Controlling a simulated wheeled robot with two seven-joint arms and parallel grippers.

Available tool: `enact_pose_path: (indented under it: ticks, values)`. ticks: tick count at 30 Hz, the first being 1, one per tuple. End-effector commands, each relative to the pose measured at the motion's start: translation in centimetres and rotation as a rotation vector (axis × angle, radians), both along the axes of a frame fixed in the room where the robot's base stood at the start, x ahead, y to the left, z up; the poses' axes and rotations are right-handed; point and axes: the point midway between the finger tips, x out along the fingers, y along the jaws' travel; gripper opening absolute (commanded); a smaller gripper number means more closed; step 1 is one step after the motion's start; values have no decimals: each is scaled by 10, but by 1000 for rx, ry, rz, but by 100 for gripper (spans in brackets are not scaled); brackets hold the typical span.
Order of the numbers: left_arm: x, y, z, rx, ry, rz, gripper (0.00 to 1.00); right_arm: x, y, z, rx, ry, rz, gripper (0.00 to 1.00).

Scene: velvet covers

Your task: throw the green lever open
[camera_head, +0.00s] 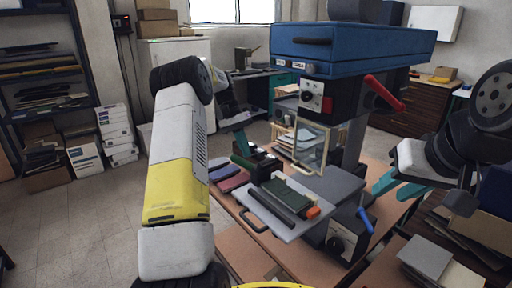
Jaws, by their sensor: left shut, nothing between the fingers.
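I cannot make out a clear green lever. The blue-topped machine (350,48) has a red lever (385,93) on its upper right side and a blue lever (365,221) on its lower control box (344,242). A dark green block (287,196) lies on the machine's grey plate. My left gripper (243,139) is shut and empty, left of the machine and above the small items on the bench. My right gripper (388,181) is right of the machine, apart from both visible levers; its finger opening is unclear.
A clear-windowed guard (310,147) stands above the plate. A plate handle (254,222) sticks out at the front left. Coloured bars (229,177) lie on the wooden bench left of the plate. Shelves (45,85) and boxes stand far left. Open floor (75,230) lies at the left.

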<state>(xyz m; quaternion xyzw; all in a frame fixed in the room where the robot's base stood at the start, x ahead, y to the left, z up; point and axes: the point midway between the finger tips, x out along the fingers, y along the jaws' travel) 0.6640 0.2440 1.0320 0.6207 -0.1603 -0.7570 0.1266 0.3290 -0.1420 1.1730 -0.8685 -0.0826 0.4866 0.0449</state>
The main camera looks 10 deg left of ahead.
Motion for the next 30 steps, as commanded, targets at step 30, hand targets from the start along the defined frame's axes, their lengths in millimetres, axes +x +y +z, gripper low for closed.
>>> enact_pose_path:
  ticks: [30]
  values:
    - [11, 22, 60, 1, -2, 1, 0, 0, 0, 0, 0, 0, 0, 34]
